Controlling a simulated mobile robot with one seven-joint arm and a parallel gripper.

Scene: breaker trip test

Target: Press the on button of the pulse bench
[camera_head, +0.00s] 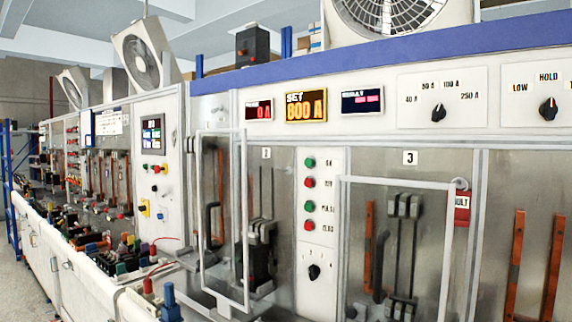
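The pulse bench (400,140) fills the middle and right of the head view. A white strip on it carries a column of buttons. The top green button (310,162), with a small label that seems to read ON, is the on button. Below it are a red button (310,183), a green button (309,207) labelled like PULSE, and a red button (309,226). A black rotary knob (314,271) sits under them. Nothing covers the buttons. My gripper is not in view.
A clear-fronted door frame (245,220) stands left of the buttons, another (345,250) to the right. The amber display (306,106) reads SET 800 A; the red display (259,110) reads 0 A. Red and blue terminals (168,297) stand at lower left.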

